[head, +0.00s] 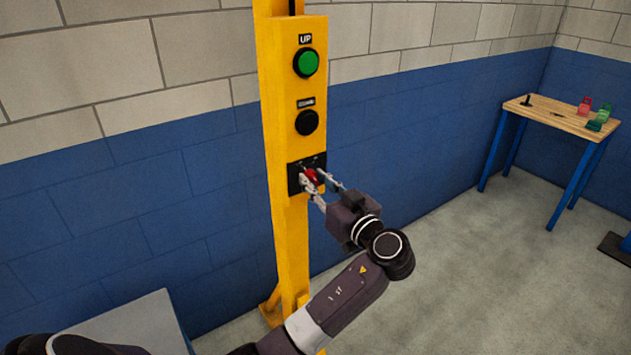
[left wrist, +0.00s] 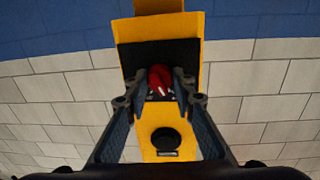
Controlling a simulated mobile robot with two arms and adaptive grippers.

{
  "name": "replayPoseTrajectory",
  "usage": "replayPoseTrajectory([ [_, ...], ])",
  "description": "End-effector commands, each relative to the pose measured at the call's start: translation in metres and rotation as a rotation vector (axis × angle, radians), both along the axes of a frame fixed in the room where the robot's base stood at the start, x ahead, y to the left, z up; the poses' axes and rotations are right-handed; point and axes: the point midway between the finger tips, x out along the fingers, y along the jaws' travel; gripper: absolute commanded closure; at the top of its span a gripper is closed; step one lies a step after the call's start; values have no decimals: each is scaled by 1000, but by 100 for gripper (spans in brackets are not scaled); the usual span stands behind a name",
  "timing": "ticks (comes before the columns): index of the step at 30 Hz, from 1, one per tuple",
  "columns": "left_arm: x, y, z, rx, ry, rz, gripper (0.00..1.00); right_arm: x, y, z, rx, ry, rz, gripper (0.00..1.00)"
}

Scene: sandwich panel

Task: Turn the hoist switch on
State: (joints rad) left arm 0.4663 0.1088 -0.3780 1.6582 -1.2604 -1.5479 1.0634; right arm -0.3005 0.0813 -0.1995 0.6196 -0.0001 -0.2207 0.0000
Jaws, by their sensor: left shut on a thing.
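The hoist switch is a red knob (head: 311,177) on a black plate (head: 293,181), low on the yellow control post (head: 283,235). My left gripper (head: 313,183) is at the plate and shut on the red knob, one finger on each side of it. In the left wrist view, the red knob (left wrist: 160,78) sits between the two fingertips in front of the black plate (left wrist: 135,58). The fingers partly cover the knob and its markings, so its exact turn position is hard to tell. My right gripper is not in view.
Above the switch on the post are a black button (head: 307,123) and a green UP button (head: 306,63). A wooden table (head: 557,115) with blue legs and small coloured items stands at the right. A grey box top (head: 125,325) is at the lower left. Floor between is clear.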

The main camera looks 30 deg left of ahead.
Motion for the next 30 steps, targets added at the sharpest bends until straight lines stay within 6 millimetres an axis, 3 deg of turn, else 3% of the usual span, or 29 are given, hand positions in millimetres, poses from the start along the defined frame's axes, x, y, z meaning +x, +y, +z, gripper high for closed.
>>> replayPoseTrajectory([
  [30, 1, -1, 2, 319, 781, -1, 100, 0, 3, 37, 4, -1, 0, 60],
])
